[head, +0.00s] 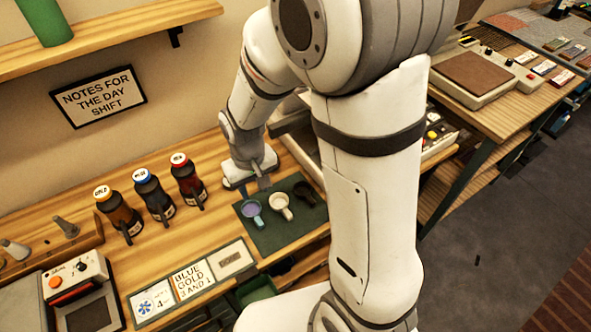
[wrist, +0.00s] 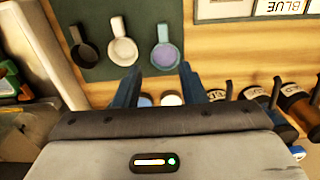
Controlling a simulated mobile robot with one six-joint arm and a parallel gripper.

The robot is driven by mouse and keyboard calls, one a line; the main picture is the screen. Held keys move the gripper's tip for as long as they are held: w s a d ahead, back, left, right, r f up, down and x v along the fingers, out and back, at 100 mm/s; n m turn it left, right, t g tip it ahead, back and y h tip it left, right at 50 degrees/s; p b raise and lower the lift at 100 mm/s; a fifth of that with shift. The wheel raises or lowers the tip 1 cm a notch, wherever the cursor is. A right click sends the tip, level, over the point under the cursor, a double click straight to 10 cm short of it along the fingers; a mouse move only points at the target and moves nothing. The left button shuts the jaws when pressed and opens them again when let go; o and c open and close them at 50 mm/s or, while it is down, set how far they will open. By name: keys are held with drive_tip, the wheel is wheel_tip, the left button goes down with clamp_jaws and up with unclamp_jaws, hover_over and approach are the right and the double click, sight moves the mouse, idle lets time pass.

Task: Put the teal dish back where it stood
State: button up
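The teal dish (head: 250,209), a small handled scoop shape with a purple inside, lies on the dark green mat (head: 284,232) at its left end. It also shows in the wrist view (wrist: 163,56), at the right of a row of three dishes. My gripper (head: 262,184) is above the back edge of the mat, close behind the teal dish. In the wrist view its two fingers (wrist: 160,73) are apart with nothing held between them, and the teal dish appears just beyond the fingertips. Whether a finger touches the dish cannot be told.
A white dish (head: 279,201) and a black dish (head: 304,190) lie beside the teal one. Three capped bottles (head: 154,195) stand to the left. Framed cards (head: 198,277) lie in front, one reading "BLUE GOLD 3 AND 1". A device (head: 76,284) stands front left.

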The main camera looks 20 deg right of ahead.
drive_tip(key=s+d+r+m+t, duration=0.1)
drive_tip(key=s+d+r, duration=0.4)
drive_tip(key=r, duration=0.3)
drive_tip(key=s+d+r+m+t, duration=0.2)
drive_tip(key=s+d+r, duration=0.4)
drive_tip(key=r, duration=0.2)
drive_tip(key=shift+r, duration=0.2)
drive_tip(key=shift+d, duration=0.1)
idle(0.4)
